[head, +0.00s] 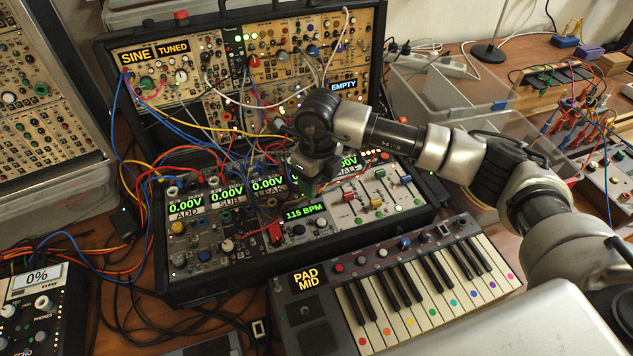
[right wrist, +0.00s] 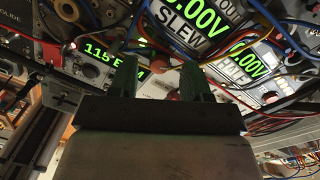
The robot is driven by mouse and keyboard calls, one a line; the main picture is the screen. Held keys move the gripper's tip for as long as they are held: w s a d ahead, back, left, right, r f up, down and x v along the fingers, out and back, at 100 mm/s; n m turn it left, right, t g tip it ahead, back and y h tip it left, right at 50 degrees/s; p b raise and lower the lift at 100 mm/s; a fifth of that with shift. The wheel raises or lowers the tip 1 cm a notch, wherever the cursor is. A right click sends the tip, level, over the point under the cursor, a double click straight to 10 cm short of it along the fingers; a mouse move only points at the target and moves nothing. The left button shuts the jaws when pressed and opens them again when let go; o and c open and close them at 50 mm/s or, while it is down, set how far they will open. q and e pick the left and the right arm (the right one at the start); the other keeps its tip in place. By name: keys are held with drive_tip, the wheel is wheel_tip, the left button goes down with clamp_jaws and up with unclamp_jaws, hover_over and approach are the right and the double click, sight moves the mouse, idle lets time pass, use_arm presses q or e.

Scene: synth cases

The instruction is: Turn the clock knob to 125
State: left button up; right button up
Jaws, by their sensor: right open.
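The clock display (head: 305,212) reads 115 BPM in green, in the lower case of the synth. My right gripper (head: 305,190) hangs over the panel just above the display, pointing down. In the right wrist view its two green fingers (right wrist: 158,76) stand apart with nothing held between them. The display (right wrist: 108,50) shows there beside the left finger. My left gripper is not in view.
Patch cables (head: 190,150) hang across the synth case, close to the right gripper. A keyboard (head: 420,290) lies in front of the case. Clear plastic boxes (head: 450,95) stand behind my right arm.

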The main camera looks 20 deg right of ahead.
drive_tip(key=shift+f, duration=0.75)
clamp_jaws()
drive_tip(key=shift+m, duration=1.5)
drive_tip(key=shift+m+b, duration=0.4)
drive_tip(key=shift+m, duration=1)
